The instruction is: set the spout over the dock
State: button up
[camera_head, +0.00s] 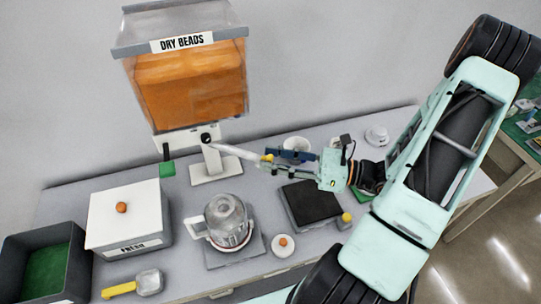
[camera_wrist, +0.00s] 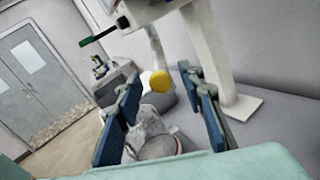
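The spout (camera_head: 235,152) is a pale tube reaching right from under the dry-bead dispenser, with a yellow knob (camera_head: 267,157) at its end. In the wrist view the spout (camera_wrist: 157,52) and its yellow knob (camera_wrist: 160,82) show between my fingertips. My gripper (camera_head: 268,163) is open around the knob, with a gap on both sides in the wrist view (camera_wrist: 160,88). A clear jug (camera_head: 227,219) with a white handle stands on a grey plate (camera_head: 258,252), possibly the dock. I cannot tell for sure which thing is the dock.
The orange-filled dispenser (camera_head: 190,80) stands at the back, with a green-tipped lever (camera_head: 167,168) below it. A dark pad (camera_head: 312,204) lies right of the jug. A lidded white box (camera_head: 128,215), a dark bin (camera_head: 45,262) and a scoop (camera_head: 147,282) are at left. A cup (camera_head: 376,134) stands back right.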

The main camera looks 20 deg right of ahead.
jog(key=shift+w+a, duration=0.25)
jog(key=shift+a, duration=0.2)
jog(key=shift+c, duration=0.2)
grip_shut()
